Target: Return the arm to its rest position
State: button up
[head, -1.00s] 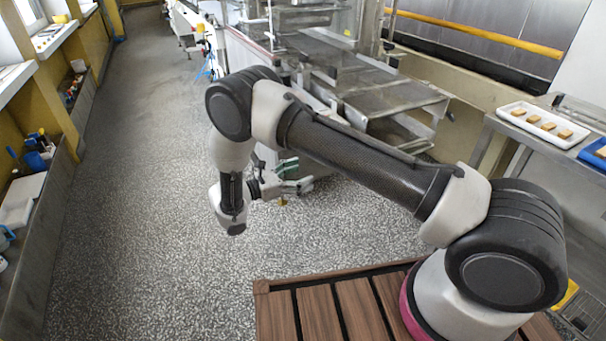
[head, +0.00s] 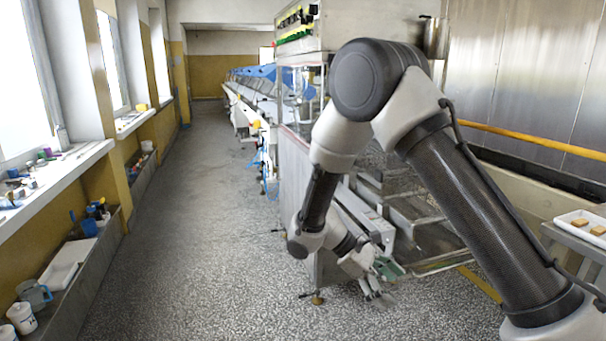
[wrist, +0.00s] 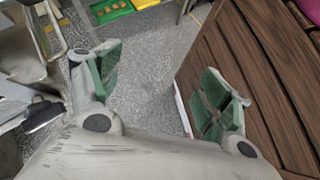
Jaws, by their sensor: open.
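My gripper (head: 382,280) hangs at the end of my folded arm in the head view, low over the speckled floor and in front of the steel machine. In the wrist view my gripper (wrist: 155,92) is open, its two green-padded fingers wide apart. Nothing is between the fingers but bare floor seen farther off. My arm rises from the lower right of the head view, bends at a high elbow and drops to the wrist. The enrober machine (head: 300,165) stands behind the wrist, and part of it is hidden by my arm.
A tray with small brown pieces (head: 572,227) stands on a table at the right. A wall trough (head: 75,290) and a window sill (head: 55,185) with cups and tools line the left. The aisle floor (head: 200,220) is clear. A green tray (wrist: 108,10) shows in the wrist view.

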jog(key=s+d+r+m+t+y, duration=0.2)
jog(key=s+d+r+m+y, duration=0.1)
jog(key=r, duration=0.5)
jog(key=s+d+r+m+t+y, duration=0.3)
jog(key=s+d+r+m, duration=0.2)
jog(key=s+d+r, duration=0.2)
jog(key=s+d+r+m+t+y, duration=0.3)
jog(key=s+r, duration=0.4)
jog(key=r, duration=0.4)
jog(key=shift+s+d+m+y, duration=0.2)
jog(key=shift+d+m+y, duration=0.3)
jog(key=shift+d, duration=0.65)
